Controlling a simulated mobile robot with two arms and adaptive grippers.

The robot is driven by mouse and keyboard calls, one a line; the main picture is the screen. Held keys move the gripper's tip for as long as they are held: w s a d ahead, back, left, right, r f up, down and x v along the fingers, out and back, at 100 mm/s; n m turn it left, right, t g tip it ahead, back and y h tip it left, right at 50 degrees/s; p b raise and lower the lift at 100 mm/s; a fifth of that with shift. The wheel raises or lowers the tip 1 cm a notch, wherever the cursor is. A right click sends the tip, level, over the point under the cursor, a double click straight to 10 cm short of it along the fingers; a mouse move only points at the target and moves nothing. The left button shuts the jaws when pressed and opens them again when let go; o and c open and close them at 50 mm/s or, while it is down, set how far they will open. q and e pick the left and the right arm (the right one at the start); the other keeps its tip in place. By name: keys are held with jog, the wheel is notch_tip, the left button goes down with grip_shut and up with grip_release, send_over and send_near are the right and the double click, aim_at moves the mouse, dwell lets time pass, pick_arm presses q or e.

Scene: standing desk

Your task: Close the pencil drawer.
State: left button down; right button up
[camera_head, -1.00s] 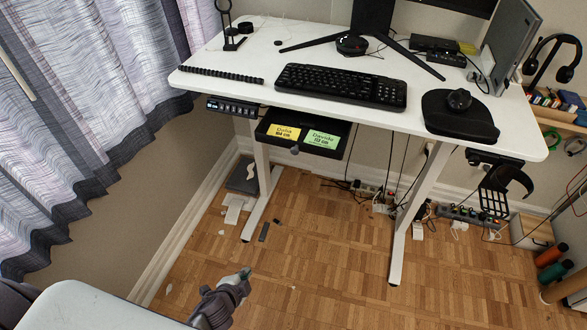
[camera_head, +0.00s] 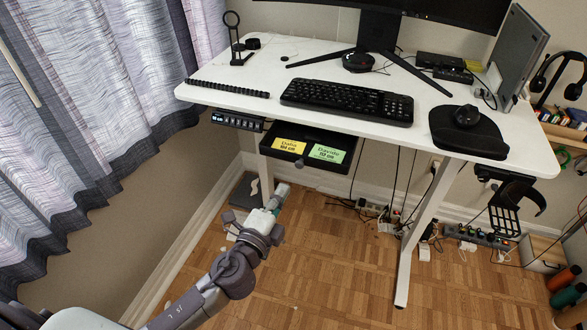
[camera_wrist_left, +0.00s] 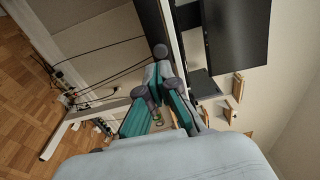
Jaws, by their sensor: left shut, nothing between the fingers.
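The black pencil drawer (camera_head: 346,167) hangs pulled out below the white desktop, in front of the keyboard's left part. My left gripper (camera_head: 282,188) is shut and empty, pointing up toward the drawer front. In the head picture its tip is just below and left of the knob; I cannot tell whether they touch. Its closed fingers also show in the left wrist view (camera_wrist_left: 160,72). My right gripper is not in view.
The white desk (camera_head: 290,65) carries a keyboard (camera_head: 345,101), a mouse (camera_head: 467,115) on a black pad and a monitor stand. A control panel (camera_head: 237,121) is left of the drawer.

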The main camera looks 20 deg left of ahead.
aim_at(298, 167)
pick_arm(q)
jog(key=w, duration=0.2)
jog(key=w+p, duration=0.1)
jog(key=w, duration=0.4)
jog(key=shift+d, duration=0.4)
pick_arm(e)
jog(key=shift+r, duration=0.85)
